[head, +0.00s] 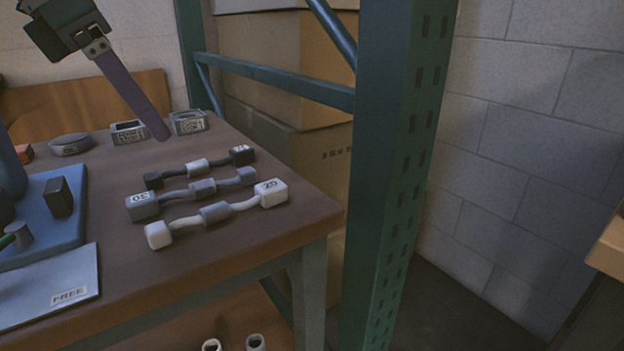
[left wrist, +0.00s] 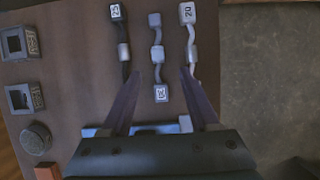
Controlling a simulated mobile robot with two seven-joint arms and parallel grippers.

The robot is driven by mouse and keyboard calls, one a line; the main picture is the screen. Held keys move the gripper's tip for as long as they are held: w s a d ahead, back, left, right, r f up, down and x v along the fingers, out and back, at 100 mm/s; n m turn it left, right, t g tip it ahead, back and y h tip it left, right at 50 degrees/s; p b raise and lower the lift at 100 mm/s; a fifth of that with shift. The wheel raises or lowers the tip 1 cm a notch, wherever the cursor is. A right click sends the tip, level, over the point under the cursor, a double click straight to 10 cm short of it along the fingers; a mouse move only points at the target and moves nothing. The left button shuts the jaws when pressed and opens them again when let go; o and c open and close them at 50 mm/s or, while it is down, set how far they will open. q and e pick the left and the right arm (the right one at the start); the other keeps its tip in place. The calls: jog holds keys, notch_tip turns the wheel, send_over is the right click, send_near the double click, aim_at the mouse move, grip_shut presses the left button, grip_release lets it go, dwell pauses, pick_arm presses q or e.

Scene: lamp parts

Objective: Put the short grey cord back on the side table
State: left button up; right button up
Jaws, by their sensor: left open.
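A grey cord (head: 203,188) lies on the brown-topped table (head: 105,225), between a black cord (head: 197,167) and a white cord (head: 215,213). Its larger end block is marked 30. In the left wrist view the grey cord (left wrist: 157,53) is in the middle, with the black cord (left wrist: 124,52) left and the white cord (left wrist: 190,50) right. My left gripper (head: 160,132) points down above the table, apart from the cords. In the left wrist view its open, empty fingers (left wrist: 160,75) appear on either side of the grey cord's labelled end. My right gripper is out of view.
Several small dark fittings (head: 129,132) stand along the back. A green shelf post (head: 395,180) rises beyond the table's right edge.

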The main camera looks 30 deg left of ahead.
aim_at(194, 184)
pick_arm(q)
jog(key=x, duration=0.6)
jog(key=b+x, duration=0.1)
jog(key=x, duration=0.2)
jog(key=shift+s+a+f, duration=0.1)
jog(key=shift+a+f, duration=0.2)
jog(key=shift+f, duration=0.2)
grip_shut()
